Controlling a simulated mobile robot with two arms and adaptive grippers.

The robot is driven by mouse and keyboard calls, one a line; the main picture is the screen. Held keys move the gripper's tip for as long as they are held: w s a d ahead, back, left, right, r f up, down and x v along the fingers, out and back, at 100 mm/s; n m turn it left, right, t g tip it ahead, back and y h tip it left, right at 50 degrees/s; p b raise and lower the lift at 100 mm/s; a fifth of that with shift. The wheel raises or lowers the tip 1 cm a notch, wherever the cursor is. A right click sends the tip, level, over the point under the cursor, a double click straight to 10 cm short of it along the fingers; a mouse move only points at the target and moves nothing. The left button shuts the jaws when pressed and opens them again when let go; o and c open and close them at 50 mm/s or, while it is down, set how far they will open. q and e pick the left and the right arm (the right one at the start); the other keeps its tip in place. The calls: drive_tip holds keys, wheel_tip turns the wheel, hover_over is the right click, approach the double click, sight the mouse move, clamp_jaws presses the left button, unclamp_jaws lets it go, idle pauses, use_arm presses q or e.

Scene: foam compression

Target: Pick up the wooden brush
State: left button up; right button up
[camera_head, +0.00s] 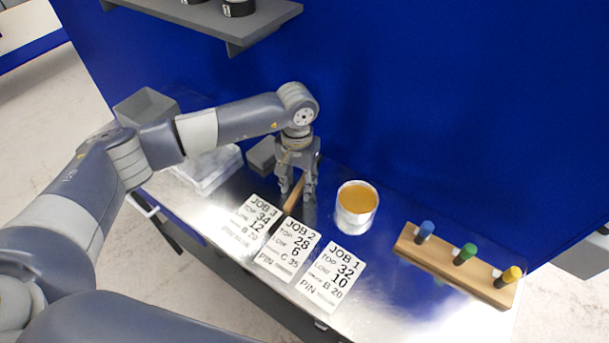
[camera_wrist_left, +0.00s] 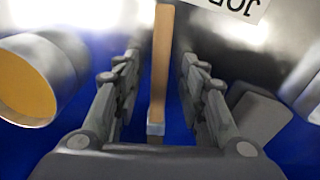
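The wooden brush (camera_head: 293,198) has a tan handle and lies on the metal table, partly hidden by my gripper in the head view. In the left wrist view the brush (camera_wrist_left: 161,65) runs lengthwise between the two fingers, with a pale ferrule at its near end. My left gripper (camera_head: 297,194) points down over the brush. Its fingers are apart, and in the left wrist view (camera_wrist_left: 160,62) a gap shows on both sides of the handle. My right gripper is not in view.
A can with amber contents (camera_head: 356,206) stands right of the gripper. Three job cards (camera_head: 288,249) lie in front. A wooden rack (camera_head: 458,267) with blue, green and yellow pegs is at right. A small grey block (camera_head: 262,154) sits behind left, before the blue wall (camera_head: 430,90).

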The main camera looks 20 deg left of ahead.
sight(297, 187)
use_arm(q)
clamp_jaws()
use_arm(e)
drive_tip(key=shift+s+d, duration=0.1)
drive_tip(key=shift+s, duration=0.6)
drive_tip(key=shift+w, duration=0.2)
use_arm(q)
drive_tip(key=shift+s+r+b, duration=0.15)
drive_tip(key=shift+r+b, duration=0.15)
drive_tip(key=shift+b, duration=0.2)
wheel_tip(297, 187, up, 7)
drive_tip(key=shift+f+b, duration=0.2)
drive_tip(key=shift+b, duration=1.05)
drive_tip(key=s+a+b, duration=0.1)
drive_tip(key=s+a, duration=0.1)
drive_tip(key=s, duration=0.3)
drive_tip(key=s+a+b, duration=0.2)
drive_tip(key=s, duration=0.4)
drive_tip(key=s+a+b, duration=0.1)
drive_tip(key=s+a, duration=0.1)
drive_tip(key=s, duration=0.4)
drive_tip(key=shift+s+a+f+b, duration=0.15)
drive_tip(key=shift+a+b, duration=0.05)
drive_tip(key=shift+b, duration=0.15)
drive_tip(key=shift+s+a, duration=0.2)
drive_tip(key=shift+s, duration=0.45)
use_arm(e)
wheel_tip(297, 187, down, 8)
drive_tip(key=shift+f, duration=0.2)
